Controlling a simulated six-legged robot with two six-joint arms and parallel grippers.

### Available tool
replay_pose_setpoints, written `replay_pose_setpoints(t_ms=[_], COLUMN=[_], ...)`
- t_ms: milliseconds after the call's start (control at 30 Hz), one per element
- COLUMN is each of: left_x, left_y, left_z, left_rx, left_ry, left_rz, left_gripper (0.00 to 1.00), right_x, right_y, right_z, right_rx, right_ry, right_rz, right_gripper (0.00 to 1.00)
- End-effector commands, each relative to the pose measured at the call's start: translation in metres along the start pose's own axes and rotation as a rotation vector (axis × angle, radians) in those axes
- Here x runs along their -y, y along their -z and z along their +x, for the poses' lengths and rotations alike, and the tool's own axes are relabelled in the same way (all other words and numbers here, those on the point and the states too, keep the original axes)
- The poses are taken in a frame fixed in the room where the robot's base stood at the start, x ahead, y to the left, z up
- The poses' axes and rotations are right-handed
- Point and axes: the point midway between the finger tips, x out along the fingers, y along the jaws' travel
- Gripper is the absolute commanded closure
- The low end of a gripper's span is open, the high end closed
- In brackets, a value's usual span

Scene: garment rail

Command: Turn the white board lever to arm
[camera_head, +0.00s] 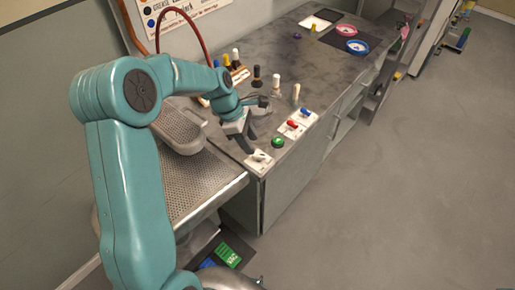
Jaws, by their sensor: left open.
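A small white board (258,161) lies at the near front corner of the grey worktop, with a small lever-like piece on it. The piece is too small for me to tell its exact position. Two more white boards stand further along the front edge, one with a red lever (292,124) and one with a blue lever (305,112). My left gripper (254,132) is open and empty, just above and behind the near white board, apart from it as far as I can tell. My right gripper is out of view.
Upright handles (276,84) and several bottles (236,60) stand behind my gripper. A perforated metal tray (205,185) is at left. Pink and blue round dishes (357,47) lie far back.

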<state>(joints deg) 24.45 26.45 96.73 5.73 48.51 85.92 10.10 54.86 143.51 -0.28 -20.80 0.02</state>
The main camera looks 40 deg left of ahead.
Motion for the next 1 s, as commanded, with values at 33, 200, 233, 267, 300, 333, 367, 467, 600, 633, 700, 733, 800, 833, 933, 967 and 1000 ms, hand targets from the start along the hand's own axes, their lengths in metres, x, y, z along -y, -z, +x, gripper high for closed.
replay_pose_setpoints(t_ms=[33, 200, 233, 267, 300, 333, 367, 467, 600, 633, 700, 733, 800, 833, 933, 967, 1000], left_x=[0.001, 0.000, 0.000, -0.001, -0.001, -0.001, -0.001, -0.001, -0.002, -0.002, -0.002, -0.002, -0.002, -0.002, -0.002, -0.002, -0.002], left_y=[-0.001, -0.002, -0.003, -0.003, -0.003, -0.004, -0.004, -0.004, -0.005, -0.005, -0.005, -0.005, -0.005, -0.005, -0.005, -0.005, -0.005], left_z=[0.011, 0.038, 0.041, 0.044, 0.047, 0.049, 0.050, 0.052, 0.052, 0.052, 0.052, 0.052, 0.052, 0.052, 0.052, 0.052, 0.052], left_rx=[0.000, 0.001, 0.001, 0.001, 0.001, 0.001, 0.001, 0.001, 0.001, 0.001, 0.001, 0.001, 0.001, 0.001, 0.001, 0.001, 0.001], left_ry=[0.006, 0.002, 0.003, 0.002, 0.001, 0.001, 0.001, 0.000, -0.001, -0.001, -0.001, -0.001, 0.000, 0.000, 0.000, 0.001, 0.002], left_rz=[0.000, -0.001, 0.000, 0.000, 0.000, 0.000, 0.000, 0.000, 0.001, 0.001, 0.001, 0.001, 0.001, 0.000, 0.001, 0.001, 0.003], left_gripper=[0.55, 0.55, 0.55, 0.55, 0.55, 0.55, 0.55, 0.55, 0.55, 0.55, 0.75, 0.85, 1.00, 1.00, 1.00, 1.00, 1.00], right_x=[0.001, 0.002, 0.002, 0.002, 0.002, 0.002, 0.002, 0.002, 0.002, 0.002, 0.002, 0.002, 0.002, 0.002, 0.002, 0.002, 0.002], right_y=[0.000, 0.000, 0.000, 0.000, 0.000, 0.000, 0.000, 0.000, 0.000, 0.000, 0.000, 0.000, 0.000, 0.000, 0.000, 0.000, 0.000], right_z=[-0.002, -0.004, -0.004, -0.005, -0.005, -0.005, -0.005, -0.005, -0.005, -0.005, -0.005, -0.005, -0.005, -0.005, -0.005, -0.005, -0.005], right_rx=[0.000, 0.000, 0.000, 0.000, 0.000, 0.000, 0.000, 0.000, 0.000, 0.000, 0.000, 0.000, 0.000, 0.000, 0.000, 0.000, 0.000], right_ry=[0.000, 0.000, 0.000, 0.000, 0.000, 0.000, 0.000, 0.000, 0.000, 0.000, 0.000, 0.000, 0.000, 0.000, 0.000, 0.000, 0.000], right_rz=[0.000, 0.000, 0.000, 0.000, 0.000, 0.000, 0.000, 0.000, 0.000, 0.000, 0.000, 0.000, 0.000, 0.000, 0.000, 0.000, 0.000], right_gripper=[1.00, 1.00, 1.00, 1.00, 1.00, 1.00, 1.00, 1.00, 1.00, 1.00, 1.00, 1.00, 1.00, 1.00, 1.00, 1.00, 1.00])
